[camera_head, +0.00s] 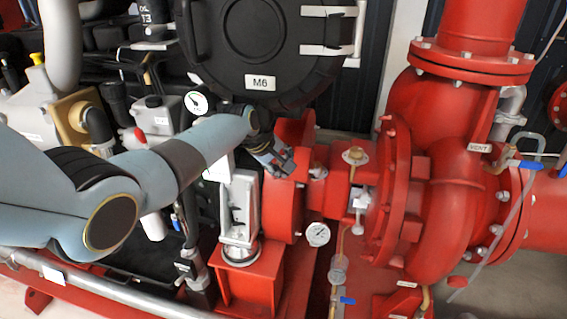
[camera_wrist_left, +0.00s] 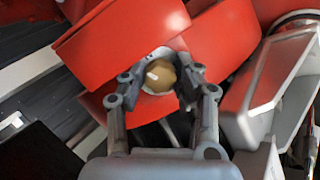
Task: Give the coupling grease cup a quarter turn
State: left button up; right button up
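The grease cup (camera_wrist_left: 159,76) is a round, tan-brass knob with a pale mark on its face. It sits in an opening between red housing parts (camera_wrist_left: 120,40) in the left wrist view. My left gripper (camera_wrist_left: 160,75) has one finger on each side of the cup, its fingers spread; I cannot tell whether the tips touch it. In the head view, my left gripper (camera_head: 280,164) is at the red coupling housing (camera_head: 290,215), and the cup is hidden there. My right gripper is not in view.
A grey metal bracket (camera_head: 240,205) stands close beside the gripper and shows large at right in the wrist view (camera_wrist_left: 262,90). A black round cover marked M6 (camera_head: 262,45) is just above my arm. A gauge (camera_head: 318,234) and the red pump (camera_head: 450,190) lie to the right.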

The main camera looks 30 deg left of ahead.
pick_arm(q)
jog(key=shift+o, duration=0.7)
jog(key=v, duration=0.7)
jog(key=shift+s, duration=0.25)
jog(key=shift+a+r, duration=0.1)
jog(key=shift+r, duration=0.05)
